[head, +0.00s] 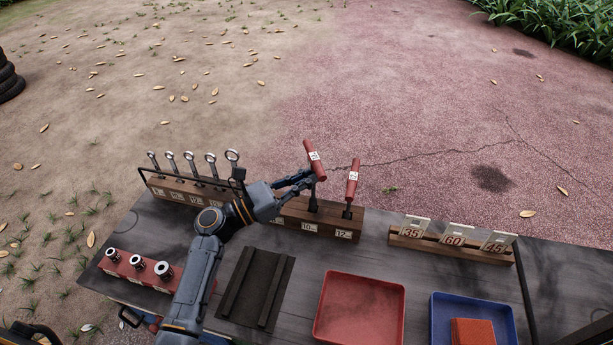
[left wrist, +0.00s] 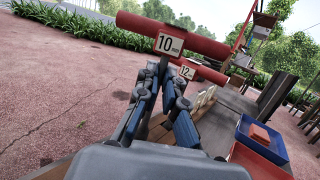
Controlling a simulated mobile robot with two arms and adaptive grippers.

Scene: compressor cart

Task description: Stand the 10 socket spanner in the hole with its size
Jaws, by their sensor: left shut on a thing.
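The 10 socket spanner (head: 314,160) has a red T-handle with a white 10 label, which faces me in the left wrist view (left wrist: 169,44). My left gripper (head: 308,181) is shut on its shaft just below the handle. The spanner is upright, its dark lower end at the top of the wooden block (head: 285,212), above the 10 label (head: 307,227). I cannot tell whether the end is inside the hole. The 12 spanner (head: 352,180) stands beside it, over the 12 label. My gripper and forearm hide the block's left part. My right gripper is out of view.
Ring-ended tools (head: 190,157) stand in a rack at the left. Sockets sit on a red holder (head: 150,274). A dark grooved mat (head: 240,300), red tray (head: 335,325), blue tray (head: 437,310) and rack of numbered plates (head: 450,247) are also on the cart.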

